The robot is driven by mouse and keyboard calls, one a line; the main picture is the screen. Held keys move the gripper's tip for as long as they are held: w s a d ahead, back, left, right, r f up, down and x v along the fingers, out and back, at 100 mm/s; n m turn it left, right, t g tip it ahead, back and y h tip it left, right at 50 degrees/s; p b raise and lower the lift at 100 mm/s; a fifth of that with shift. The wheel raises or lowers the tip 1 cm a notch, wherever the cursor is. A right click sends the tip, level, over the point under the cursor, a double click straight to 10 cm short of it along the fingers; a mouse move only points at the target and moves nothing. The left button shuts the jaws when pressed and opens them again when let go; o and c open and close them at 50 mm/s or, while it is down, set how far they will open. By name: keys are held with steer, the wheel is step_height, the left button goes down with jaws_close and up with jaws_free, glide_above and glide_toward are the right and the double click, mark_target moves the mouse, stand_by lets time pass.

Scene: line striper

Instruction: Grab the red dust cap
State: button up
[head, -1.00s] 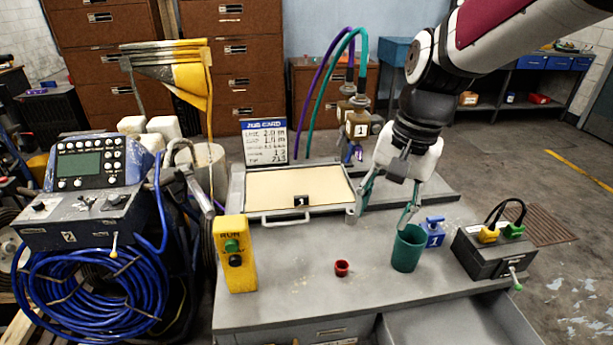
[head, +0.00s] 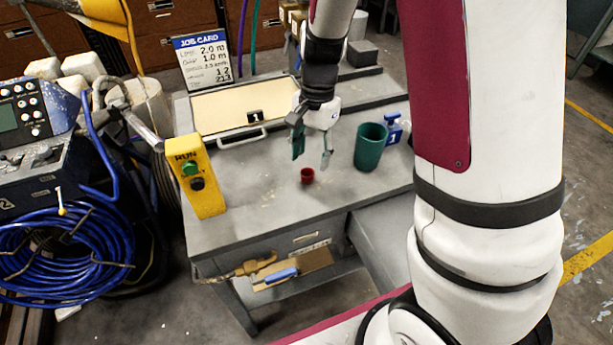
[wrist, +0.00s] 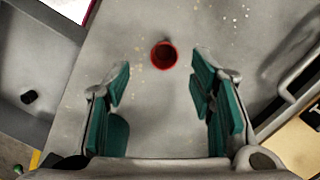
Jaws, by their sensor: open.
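The red dust cap (head: 307,175) is a small round cup standing on the grey bench top (head: 240,215) near its front edge. In the wrist view the cap (wrist: 164,55) shows from above, with its dark hollow facing up. My gripper (head: 312,160) hangs above the bench, its green-padded fingers spread and empty. In the wrist view my gripper (wrist: 160,85) has the cap ahead of the gap between its fingertips, apart from both.
A green cup (head: 370,147) and a blue valve (head: 394,130) stand right of the cap. A yellow RUN box (head: 197,178) stands to the left. A tray with a handle (head: 240,105) and a job card (head: 203,58) are behind. Bare bench surrounds the cap.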

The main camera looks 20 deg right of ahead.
mark_target(308, 171)
steer(key=shift+a+f+b, duration=0.2)
steer(key=shift+f, duration=1.25)
steer(key=shift+a+f+b, duration=0.15)
steer(key=shift+f+b, duration=0.05)
steer(key=shift+f, duration=1.25)
steer(key=shift+c, duration=0.6)
steer(key=c, duration=0.7)
